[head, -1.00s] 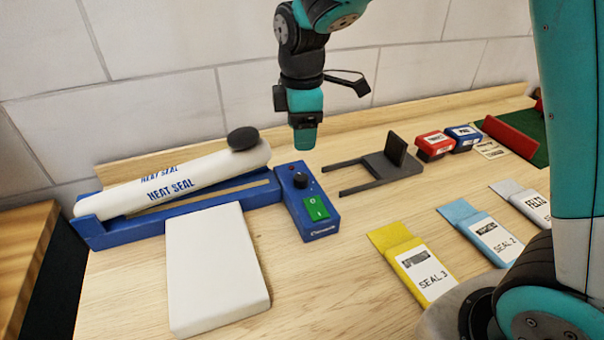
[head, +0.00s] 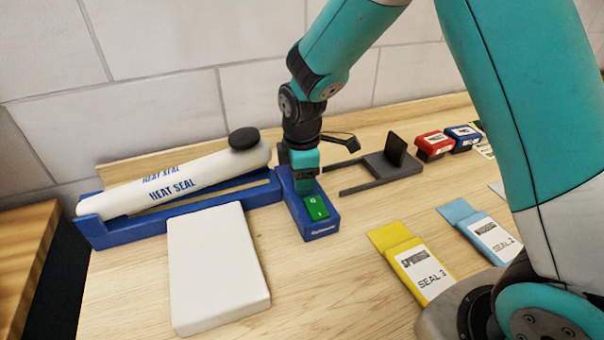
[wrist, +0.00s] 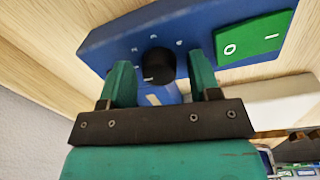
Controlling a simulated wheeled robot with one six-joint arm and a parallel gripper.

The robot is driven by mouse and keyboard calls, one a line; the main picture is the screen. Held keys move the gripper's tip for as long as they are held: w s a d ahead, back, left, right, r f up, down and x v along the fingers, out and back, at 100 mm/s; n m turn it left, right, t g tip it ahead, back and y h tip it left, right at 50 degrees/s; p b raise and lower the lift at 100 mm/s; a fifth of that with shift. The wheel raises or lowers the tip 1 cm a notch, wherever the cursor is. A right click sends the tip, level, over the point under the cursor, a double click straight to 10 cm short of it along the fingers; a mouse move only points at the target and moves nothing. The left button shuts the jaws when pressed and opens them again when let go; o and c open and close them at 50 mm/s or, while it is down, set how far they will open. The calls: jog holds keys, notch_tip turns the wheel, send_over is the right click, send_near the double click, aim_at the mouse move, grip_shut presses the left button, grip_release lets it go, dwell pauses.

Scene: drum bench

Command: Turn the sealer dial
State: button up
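The heat sealer (head: 176,199) has a blue base, and its white arm marked HEAT SEAL is raised at a tilt. Its blue control box (head: 320,228) carries a green rocker switch (head: 316,208), also seen in the wrist view (wrist: 254,38). The black dial (wrist: 158,66) shows in the wrist view among small white marks; in the head view my gripper hides it. My gripper (wrist: 162,75) is open above the box, its two green fingers on either side of the dial with gaps between. In the head view my gripper (head: 302,188) reaches down over the box's back end.
A white pad (head: 218,270) lies in front of the sealer. A dark grey stand (head: 384,168) is right of the box. Yellow (head: 418,262) and light blue (head: 482,233) packets lie at right. Red (head: 434,145) and blue (head: 464,136) blocks stand behind.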

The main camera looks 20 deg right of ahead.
jog(key=c, duration=0.8)
jog(key=shift+o, duration=0.2)
jog(key=shift+m, duration=0.4)
jog(key=m+p, duration=0.1)
jog(key=m, duration=0.2)
jog(key=shift+r+m, duration=0.1)
jog(key=shift+m, duration=0.3)
jog(key=m+p, duration=0.1)
jog(key=m, duration=0.4)
jog(key=shift+w, duration=0.1)
jog(key=shift+m, duration=0.3)
jog(key=o, duration=0.9)
